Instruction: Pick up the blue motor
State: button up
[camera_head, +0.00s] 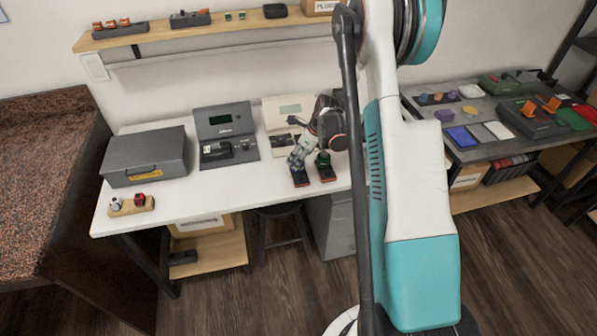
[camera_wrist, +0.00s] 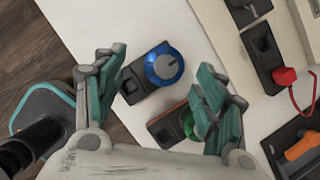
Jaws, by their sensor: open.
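In the wrist view the blue motor (camera_wrist: 164,66), a round blue part with a grey top, sits at the end of a dark block (camera_wrist: 141,85) on the white table. My gripper (camera_wrist: 162,62) is open, with one teal finger on each side of the blue motor and nothing held. I cannot tell its height above the motor. A green motor (camera_wrist: 189,122) on a similar block is partly covered by the right finger.
The white table (camera_head: 215,194) also holds a grey case (camera_head: 146,157), a dark device with a screen (camera_head: 226,134), a beige device (camera_head: 287,112) behind my gripper, and a wooden holder (camera_head: 132,206) with small parts. The table's front area is clear. A second bench (camera_head: 470,151) stands right.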

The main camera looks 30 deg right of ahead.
jog(key=x, duration=0.1)
jog(key=b+x, duration=0.1)
jog(key=x, duration=0.1)
jog(key=shift+w+d+f, duration=0.1)
jog(key=shift+d+f, duration=0.25)
jog(key=shift+f, duration=0.1)
jog(key=shift+w+a+f+b, duration=0.1)
jog(key=shift+w+f+b, duration=0.15)
jog(key=shift+f, duration=0.2)
jog(key=shift+s, duration=0.1)
jog(key=c, duration=1.2)
jog(key=shift+o, duration=0.2)
jog(key=shift+r, duration=0.15)
notch_tip(320, 180, up, 20)
jog(key=p, duration=0.5)
